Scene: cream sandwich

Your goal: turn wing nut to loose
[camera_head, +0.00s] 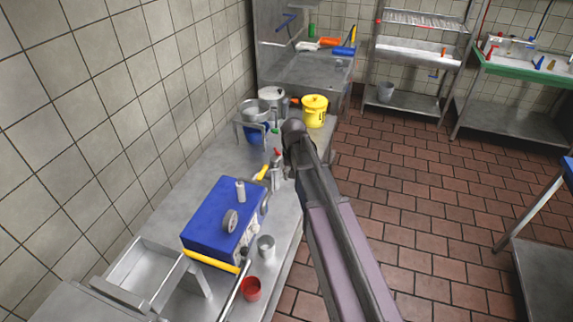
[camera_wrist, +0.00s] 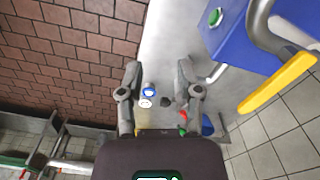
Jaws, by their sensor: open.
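The blue machine (camera_head: 218,213) sits on the metal counter, with a grey wheel-like part (camera_head: 230,221) and a short grey post (camera_head: 240,190) on top. In the wrist view the blue machine (camera_wrist: 228,38) fills the upper right, with a green button, a curved grey bar and a yellow handle (camera_wrist: 278,82). I cannot pick out a wing nut for certain in either view. My gripper (camera_wrist: 158,68) is open and empty, its two fingers spread over the counter, apart from the machine. In the head view the gripper is small and partly hidden by my arm, beyond the machine.
A yellow bucket (camera_head: 314,110), a metal pot (camera_head: 272,97) and a blue container (camera_head: 256,132) stand at the counter's far end. A metal cup (camera_head: 266,247) and a red cup (camera_head: 251,288) stand near the front edge. A tiled wall (camera_head: 110,110) borders the left side.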

